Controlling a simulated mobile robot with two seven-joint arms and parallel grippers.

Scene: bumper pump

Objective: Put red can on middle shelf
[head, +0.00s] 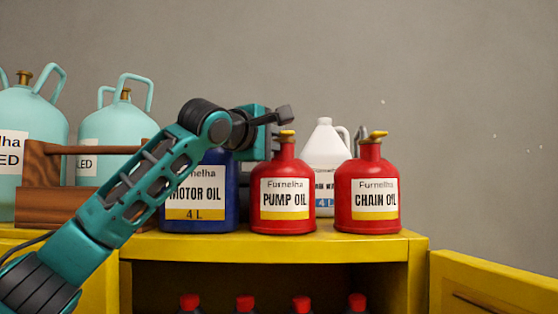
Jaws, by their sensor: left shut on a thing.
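Two red cans stand on top of the yellow cabinet (260,246). One is labelled PUMP OIL (284,176), the other CHAIN OIL (366,166); both are upright with yellow caps. My left gripper (274,128) reaches in from the left over the blue can and is shut on the pump oil can near its top, behind the neck. The contact is mostly hidden by the can. The can appears level with its neighbours; whether it is lifted at all I cannot tell. The cabinet's dark inside (265,280) shows below its top. My right gripper is not in view.
A blue motor oil can (222,178) is close left of the pump oil can. A white jug (325,150) stands behind, between the red cans. A wooden carrier (55,206) and turquoise tanks (100,134) are left. Red-capped bottles (245,302) stand inside. The yellow door (490,275) is open.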

